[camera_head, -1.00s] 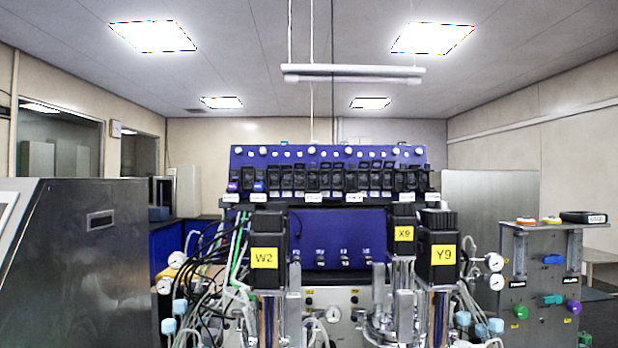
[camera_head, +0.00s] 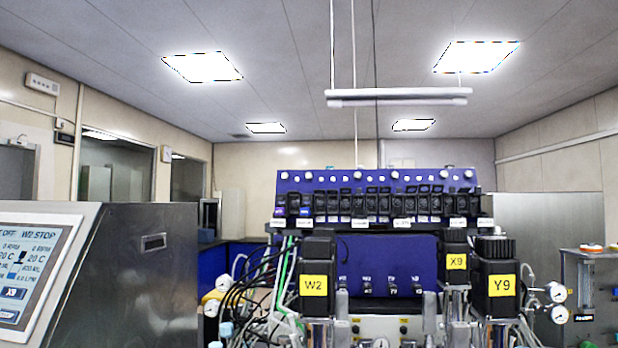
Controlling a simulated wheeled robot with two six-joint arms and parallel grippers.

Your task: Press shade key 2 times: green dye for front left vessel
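A touch screen panel (camera_head: 32,268) is set in a steel cabinet (camera_head: 130,285) at the left edge, partly cut off. No key for shade can be made out. Black motor heads with yellow labels stand on the vessels: W2 (camera_head: 316,265), X9 (camera_head: 455,249) and Y9 (camera_head: 496,270). The vessel bodies are mostly below the picture. Neither of my grippers is in view.
A blue panel (camera_head: 390,262) with a row of black modules (camera_head: 375,204) stands behind the motor heads. Cables and tubes (camera_head: 262,285) crowd the space left of W2. A grey cart with gauges (camera_head: 590,295) is at the right edge.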

